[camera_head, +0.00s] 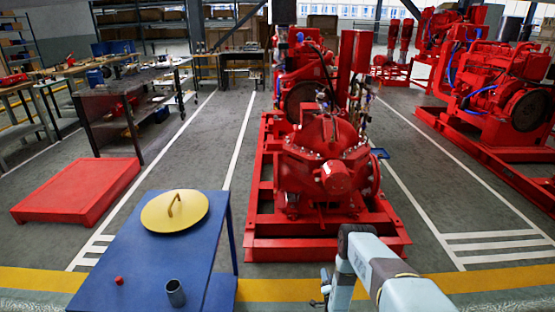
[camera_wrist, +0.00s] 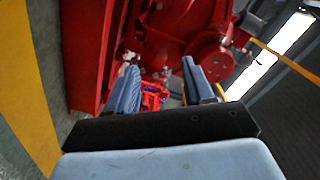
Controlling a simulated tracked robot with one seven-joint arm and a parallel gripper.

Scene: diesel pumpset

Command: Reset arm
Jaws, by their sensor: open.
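My gripper (camera_wrist: 160,82) is open in the wrist view, its two blue-grey fingers apart with nothing held between them. Red pump parts (camera_wrist: 190,30) show behind the fingers. In the head view my arm is folded at the bottom, right of centre. The end of my gripper (camera_head: 325,288) hangs low there, right of the blue table and in front of the red pumpset (camera_head: 325,170). Its fingers are too small in that view to tell apart.
A blue table (camera_head: 150,240) holds a yellow round lid with a handle (camera_head: 174,210), a small red ball (camera_head: 119,281) and a grey cup (camera_head: 175,293). A red platform (camera_head: 78,190) lies at left. Another red pumpset (camera_head: 500,95) stands at right. Floor lanes beside the central pumpset are clear.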

